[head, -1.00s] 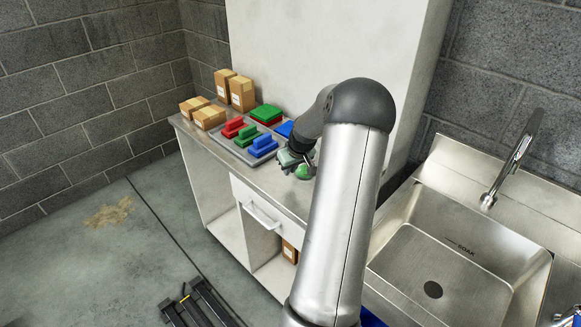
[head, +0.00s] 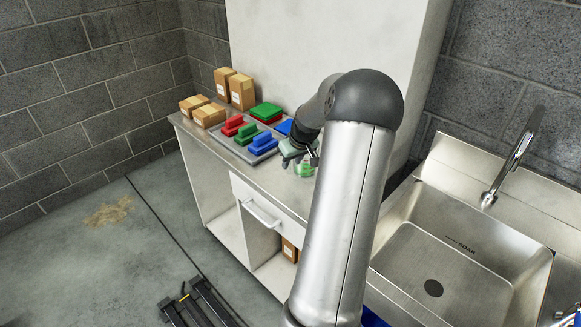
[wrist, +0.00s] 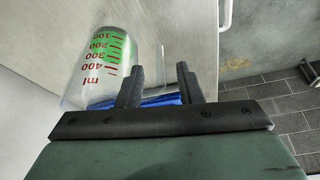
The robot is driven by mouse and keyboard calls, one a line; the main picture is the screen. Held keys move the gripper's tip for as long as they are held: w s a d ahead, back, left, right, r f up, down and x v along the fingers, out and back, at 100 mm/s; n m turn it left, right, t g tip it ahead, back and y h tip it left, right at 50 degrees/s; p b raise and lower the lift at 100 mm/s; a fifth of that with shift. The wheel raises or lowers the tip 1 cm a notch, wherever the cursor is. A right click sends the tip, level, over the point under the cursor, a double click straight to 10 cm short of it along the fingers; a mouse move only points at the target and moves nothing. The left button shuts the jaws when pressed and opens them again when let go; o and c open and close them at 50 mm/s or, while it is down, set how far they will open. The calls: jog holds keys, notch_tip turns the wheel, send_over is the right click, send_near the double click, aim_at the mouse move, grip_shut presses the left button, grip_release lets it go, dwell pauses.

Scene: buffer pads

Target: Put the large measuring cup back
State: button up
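The clear measuring cup (wrist: 103,58) with red ml marks up to 400 and green inside is at the upper left of the wrist view. In the head view it shows as a small green and clear shape (head: 305,170) on the counter, partly hidden by my gripper. My gripper (wrist: 162,86) is beside the cup with its two dark fingers apart. A clear edge, perhaps the cup's handle, shows between the fingers; I cannot tell whether they touch it. In the head view my gripper (head: 303,157) is low over the counter, close to the cup.
A grey tray (head: 226,148) holds red, green and blue blocks. Green and red pads (head: 265,110) and cardboard boxes (head: 242,92) stand behind and left. A blue pad (head: 284,127) is near my gripper. A drawer handle (head: 262,215) juts from the counter front. A steel sink (head: 450,265) is right.

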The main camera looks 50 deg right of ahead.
jog(key=b+v, duration=0.1)
jog(key=v, duration=0.7)
jog(key=shift+r, duration=0.3)
jog(key=a+n+g, duration=0.2)
jog(key=a, duration=2.1)
jog(key=s+a+f+g, duration=0.1)
jog(key=s+a, duration=0.7)
jog(key=a, duration=0.2)
jog(key=s+a+f+n+y, duration=0.1)
jog(key=s+a, duration=0.7)
jog(key=a, duration=0.2)
jog(key=shift+a+f+n+g, duration=0.25)
jog(key=shift+a+n+g, duration=0.05)
jog(key=shift+g, duration=0.1)
